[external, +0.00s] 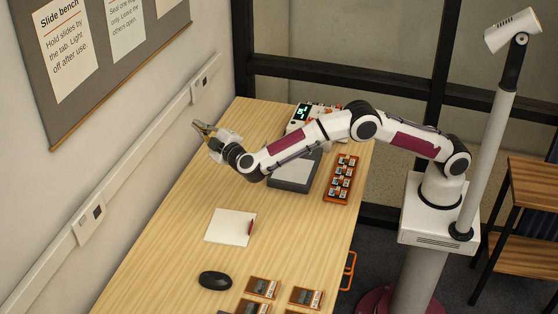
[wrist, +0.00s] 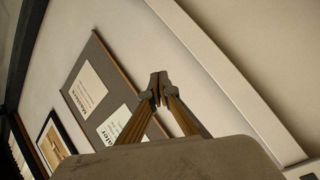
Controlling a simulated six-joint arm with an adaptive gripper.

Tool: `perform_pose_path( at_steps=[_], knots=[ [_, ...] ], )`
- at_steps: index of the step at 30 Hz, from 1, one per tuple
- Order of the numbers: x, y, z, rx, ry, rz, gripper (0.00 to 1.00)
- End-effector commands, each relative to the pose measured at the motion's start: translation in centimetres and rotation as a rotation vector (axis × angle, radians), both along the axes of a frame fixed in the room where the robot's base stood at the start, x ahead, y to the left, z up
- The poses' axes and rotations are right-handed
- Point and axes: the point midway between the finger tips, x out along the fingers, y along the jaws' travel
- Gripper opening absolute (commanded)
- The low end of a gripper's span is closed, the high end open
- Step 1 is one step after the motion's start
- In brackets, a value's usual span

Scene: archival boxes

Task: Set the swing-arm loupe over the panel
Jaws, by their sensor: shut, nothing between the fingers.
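My gripper (external: 202,129) is raised above the far left part of the wooden table, close to the wall, with its fingers pointing up and left. In the wrist view its fingertips (wrist: 158,86) meet with nothing between them, against the wall and notice board. I cannot make out the swing-arm loupe in either view; my arm hides part of that area.
A white device with a green display (external: 297,118) stands at the back. An orange rack (external: 342,178) is right of the panel. A white folder (external: 230,228), black mouse (external: 215,281) and several brown cases (external: 262,287) lie nearer. The left wall carries a rail (external: 130,185).

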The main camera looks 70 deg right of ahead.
Motion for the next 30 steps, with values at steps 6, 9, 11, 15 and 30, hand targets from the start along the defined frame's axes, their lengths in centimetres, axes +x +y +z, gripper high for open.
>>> perform_pose_path(
  at_steps=[6,9,11,15,30],
  knots=[
    [-1.2,0.3,-4.2,-0.072,0.058,-0.099,0.0],
    [-1.9,0.3,-6.1,-0.104,0.088,-0.145,0.0],
    [-2.4,0.3,-7.2,-0.123,0.108,-0.174,0.0],
    [-3.7,0.4,-9.9,-0.169,0.158,-0.238,0.0],
    [-10.0,0.6,-19.3,-0.327,0.369,-0.456,0.0]
  ],
)
